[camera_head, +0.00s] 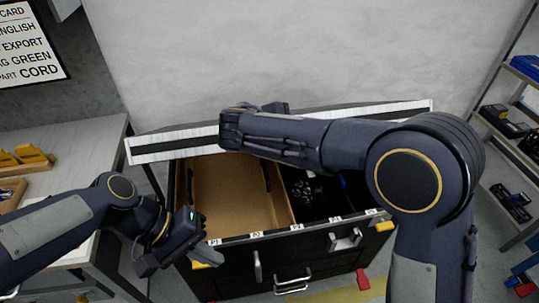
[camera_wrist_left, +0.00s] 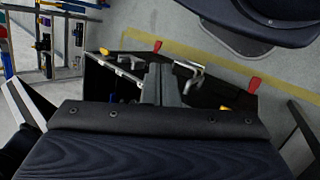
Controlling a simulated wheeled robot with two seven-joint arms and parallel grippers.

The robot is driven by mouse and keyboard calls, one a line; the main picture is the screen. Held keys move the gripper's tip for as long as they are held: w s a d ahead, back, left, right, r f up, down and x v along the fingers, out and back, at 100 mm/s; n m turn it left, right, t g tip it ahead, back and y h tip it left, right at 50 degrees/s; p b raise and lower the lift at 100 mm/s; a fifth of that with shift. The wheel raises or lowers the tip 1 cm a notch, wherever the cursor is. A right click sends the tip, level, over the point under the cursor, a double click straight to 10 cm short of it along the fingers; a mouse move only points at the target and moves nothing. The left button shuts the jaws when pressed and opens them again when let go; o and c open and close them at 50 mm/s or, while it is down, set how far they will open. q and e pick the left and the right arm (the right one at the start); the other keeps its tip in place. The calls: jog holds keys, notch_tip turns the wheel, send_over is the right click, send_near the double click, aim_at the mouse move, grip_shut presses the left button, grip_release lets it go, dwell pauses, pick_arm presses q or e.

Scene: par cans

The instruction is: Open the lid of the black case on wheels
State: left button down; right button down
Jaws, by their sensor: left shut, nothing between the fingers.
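The black case (camera_head: 330,245) stands in the middle of the head view, its inside exposed. My left gripper (camera_head: 208,256) is shut and empty at the front left corner of the case. In the left wrist view its fingers (camera_wrist_left: 170,88) are beside the case's front edge and a metal latch (camera_wrist_left: 190,72). My right arm reaches across the case, and its gripper (camera_head: 258,108) is at the lid's upper edge; its fingers are hard to see.
The case holds a brown-lined compartment (camera_head: 225,195) and a dark one with small items, partly hidden by my right arm. A workbench (camera_head: 90,140) stands left, shelves (camera_head: 510,150) stand right. A pale wall is behind. The floor has a yellow stripe (camera_head: 350,292).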

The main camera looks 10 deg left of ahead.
pick_arm(q)
jog(key=w+d+f+n+g+h, duration=0.1)
jog(key=w+d+n+g+h, duration=0.1)
jog(key=w+d+n+h, duration=0.7)
jog(key=w+a+f+n+t, duration=0.3)
jog(key=w+f+n+t, duration=0.2)
jog(key=n+t, duration=0.55)
jog(key=w+a+f+n+t, duration=0.3)
jog(key=w+f+n+t, duration=0.15)
jog(key=n+t, duration=0.65)
jog(key=w+d+r+n, duration=0.1)
jog(key=w+d+r, duration=0.3)
jog(key=w+r, duration=0.5)
jog(key=shift+w+d+g, duration=0.15)
jog(key=shift+d+g, duration=0.25)
jog(key=shift+g, duration=0.05)
jog(key=shift+n, duration=0.25)
